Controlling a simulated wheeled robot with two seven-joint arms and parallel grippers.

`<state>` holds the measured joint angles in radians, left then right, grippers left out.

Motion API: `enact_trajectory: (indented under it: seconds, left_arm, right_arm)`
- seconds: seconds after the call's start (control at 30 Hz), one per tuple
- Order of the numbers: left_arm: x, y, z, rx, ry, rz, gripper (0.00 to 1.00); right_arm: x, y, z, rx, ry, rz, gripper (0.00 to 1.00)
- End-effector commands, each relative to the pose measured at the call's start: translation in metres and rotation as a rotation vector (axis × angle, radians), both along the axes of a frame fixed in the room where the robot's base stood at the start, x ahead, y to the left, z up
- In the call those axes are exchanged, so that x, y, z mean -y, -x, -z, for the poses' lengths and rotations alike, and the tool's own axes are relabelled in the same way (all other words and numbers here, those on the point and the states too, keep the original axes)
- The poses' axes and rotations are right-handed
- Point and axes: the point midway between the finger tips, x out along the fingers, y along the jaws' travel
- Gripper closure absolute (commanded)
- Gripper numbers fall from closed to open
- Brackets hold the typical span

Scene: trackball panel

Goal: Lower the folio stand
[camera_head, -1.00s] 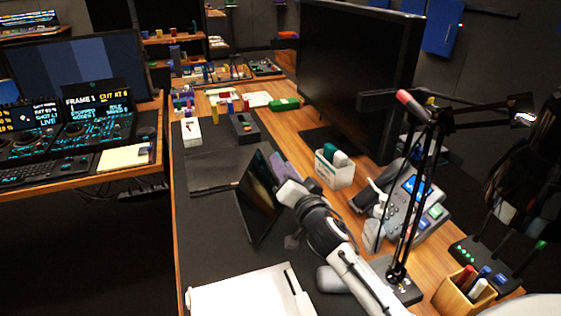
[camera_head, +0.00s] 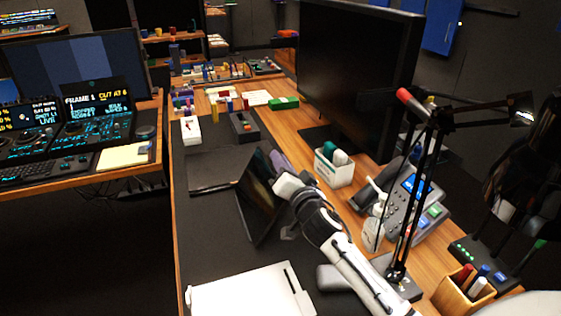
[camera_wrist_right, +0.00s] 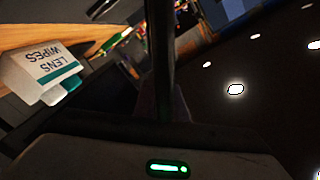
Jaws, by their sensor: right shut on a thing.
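The folio stand is a dark tablet screen (camera_head: 259,205) propped steeply on the black desk mat, with its flat dark cover part (camera_head: 213,171) lying to its left. My right gripper (camera_head: 278,185) is shut on the tablet's upper right edge in the head view; its fingertips are partly hidden there. In the right wrist view the tablet shows edge-on as a dark upright strip (camera_wrist_right: 160,60) running up from the gripper. My left gripper is not in view.
A white lens wipes box (camera_head: 334,167) stands right of the gripper and also shows in the wrist view (camera_wrist_right: 40,75). A desk phone (camera_head: 410,200) and a lamp arm (camera_head: 428,165) stand farther right. A white laptop-like slab (camera_head: 250,296) lies in front. A large monitor stands behind.

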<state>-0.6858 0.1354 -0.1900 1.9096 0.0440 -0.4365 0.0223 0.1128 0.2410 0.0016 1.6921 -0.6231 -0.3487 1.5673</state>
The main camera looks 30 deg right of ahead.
Motion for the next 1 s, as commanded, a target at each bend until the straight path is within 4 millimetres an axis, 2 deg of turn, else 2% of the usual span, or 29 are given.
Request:
enact_trajectory:
  seconds: [0.37, 1.0]
  left_arm:
    - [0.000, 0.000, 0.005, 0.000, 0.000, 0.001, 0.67]
    - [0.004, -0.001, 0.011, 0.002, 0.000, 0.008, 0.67]
  right_arm:
    - [0.014, 0.004, 0.010, 0.019, -0.081, 0.001, 1.00]
    - [0.060, 0.015, 0.055, 0.089, -0.381, 0.003, 1.00]
